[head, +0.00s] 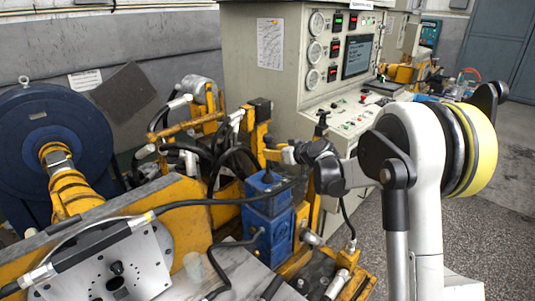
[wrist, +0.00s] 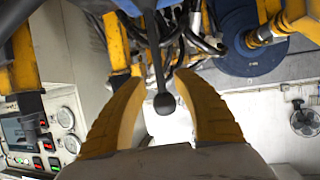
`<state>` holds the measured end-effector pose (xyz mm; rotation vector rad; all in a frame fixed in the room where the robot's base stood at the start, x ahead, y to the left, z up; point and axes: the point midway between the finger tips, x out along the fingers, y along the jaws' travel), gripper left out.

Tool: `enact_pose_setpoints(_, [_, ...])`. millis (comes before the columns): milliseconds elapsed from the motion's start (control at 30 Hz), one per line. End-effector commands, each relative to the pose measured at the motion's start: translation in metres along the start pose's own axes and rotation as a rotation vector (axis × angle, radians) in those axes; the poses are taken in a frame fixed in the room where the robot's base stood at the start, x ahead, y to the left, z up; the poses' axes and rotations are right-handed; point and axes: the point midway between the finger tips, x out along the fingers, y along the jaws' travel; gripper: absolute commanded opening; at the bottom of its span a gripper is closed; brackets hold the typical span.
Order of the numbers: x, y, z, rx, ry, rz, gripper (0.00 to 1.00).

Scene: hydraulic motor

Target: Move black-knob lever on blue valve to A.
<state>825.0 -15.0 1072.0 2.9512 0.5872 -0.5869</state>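The blue valve (head: 268,215) stands in the middle of the head view, among yellow frames and black hoses. Its blue body also shows at the top edge of the wrist view (wrist: 142,5). A black-knob lever (wrist: 163,103) reaches from there between the yellow fingers of my gripper (wrist: 159,78). The fingers are apart, with a visible gap on each side of the knob. In the head view my gripper (head: 272,154) is above the valve, small and partly lost among yellow parts.
A grey control cabinet (head: 262,90) with gauges and a screen stands behind. A blue round motor (head: 55,140) is at the left. Yellow frames and black hoses crowd the valve. A metal plate (head: 110,265) lies at front left. Speckled floor (head: 505,165) is open at the right.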

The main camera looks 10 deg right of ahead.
Motion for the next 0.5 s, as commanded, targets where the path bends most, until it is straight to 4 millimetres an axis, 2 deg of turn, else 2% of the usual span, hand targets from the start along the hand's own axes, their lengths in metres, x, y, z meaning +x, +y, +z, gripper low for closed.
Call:
enact_pose_setpoints(33, [0.011,-0.001,0.002,-0.001,-0.001,-0.002,0.35])
enact_pose_setpoints(200, [0.034,0.000,0.001,0.000,0.000,-0.001,0.35])
enact_pose_setpoints(500, [0.043,0.000,0.000,0.000,0.000,0.000,0.35])
